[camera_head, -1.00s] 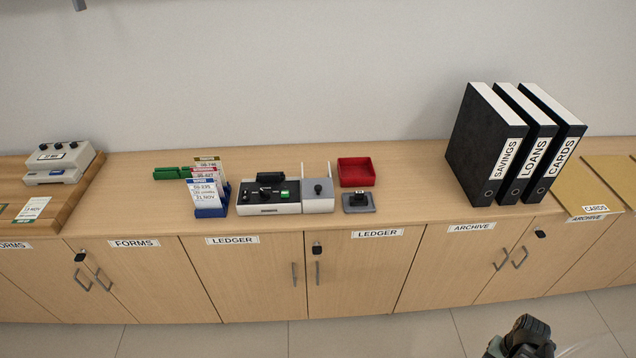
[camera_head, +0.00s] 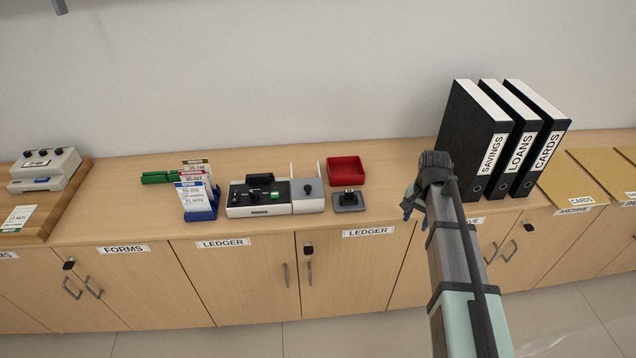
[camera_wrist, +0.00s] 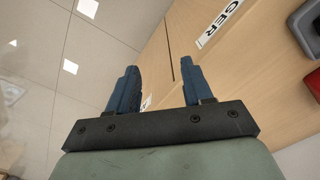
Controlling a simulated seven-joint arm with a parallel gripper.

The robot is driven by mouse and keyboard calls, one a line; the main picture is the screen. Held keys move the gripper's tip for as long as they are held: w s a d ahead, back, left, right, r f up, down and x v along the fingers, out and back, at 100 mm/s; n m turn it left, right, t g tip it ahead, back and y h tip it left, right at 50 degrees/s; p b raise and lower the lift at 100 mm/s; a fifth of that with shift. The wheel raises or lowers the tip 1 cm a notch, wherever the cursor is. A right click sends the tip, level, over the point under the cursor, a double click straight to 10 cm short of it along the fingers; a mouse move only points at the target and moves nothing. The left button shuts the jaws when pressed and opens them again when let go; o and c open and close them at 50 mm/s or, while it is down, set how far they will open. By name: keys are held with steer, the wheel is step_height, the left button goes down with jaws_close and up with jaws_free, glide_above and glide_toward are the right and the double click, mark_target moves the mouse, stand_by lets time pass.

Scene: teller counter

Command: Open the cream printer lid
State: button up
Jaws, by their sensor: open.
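A cream machine (camera_head: 45,168) with several dark knobs on top stands on a wooden board at the far left. Its lid looks shut, but it is small in view. A second off-white machine (camera_head: 258,212) with a black top and a green button stands mid-counter, joined to a grey box with a dark knob (camera_head: 308,195). I cannot tell for certain which is the printer. My gripper (camera_head: 408,210) is right of both, near the counter's front edge before the binders. In the wrist view its blue fingers (camera_wrist: 158,85) are apart with nothing between them.
A red tray (camera_head: 346,171) and a grey base with a black knob (camera_head: 349,201) lie between the machine and my gripper. Black binders (camera_head: 473,140) stand close behind my arm. A blue card holder (camera_head: 201,207) stands left of the middle machine. Cabinets (camera_head: 240,275) line the front.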

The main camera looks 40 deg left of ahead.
steer(key=s+a+r, duration=0.2)
steer(key=a+r, duration=0.3)
steer(key=a, duration=0.3)
steer(key=s+a+r, duration=0.2)
steer(key=a+r, duration=0.3)
steer(key=a, duration=0.4)
glide_toward(308, 186)
step_height(308, 186, down, 8)
steer(key=shift+s+f, duration=0.15)
steer(key=shift+f, duration=0.1)
steer(key=shift+c, duration=0.3)
jaws_close()
